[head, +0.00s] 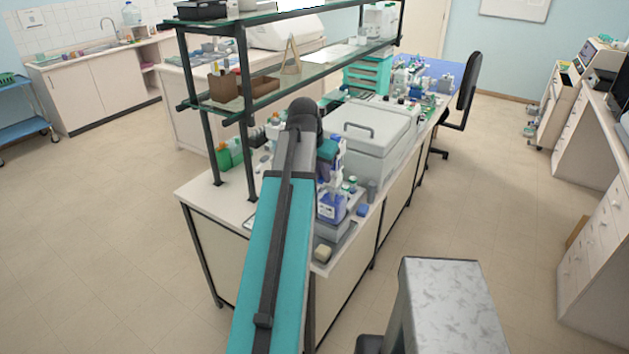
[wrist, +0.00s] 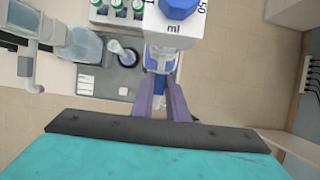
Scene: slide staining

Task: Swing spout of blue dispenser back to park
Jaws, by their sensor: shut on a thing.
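The blue dispenser (wrist: 178,10) is at the top of the wrist view, with a blue cap and a white body marked "ml" and "50". In the head view it stands near the front of the bench (head: 331,208), partly hidden by my arm. My gripper (wrist: 160,75) reaches in just below the white body in the wrist view. Its two purple-grey fingers are shut on a pale and blue part between them, which looks like the spout (wrist: 159,66). The spout's tip and its exact direction are hard to make out.
A dark tray with a small round vessel (wrist: 126,57) and several green-capped bottles (wrist: 117,8) lie left of the fingers. A clear bottle (wrist: 82,45) is farther left. In the head view a grey lidded box (head: 372,130) and shelf posts (head: 245,120) stand close to my arm.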

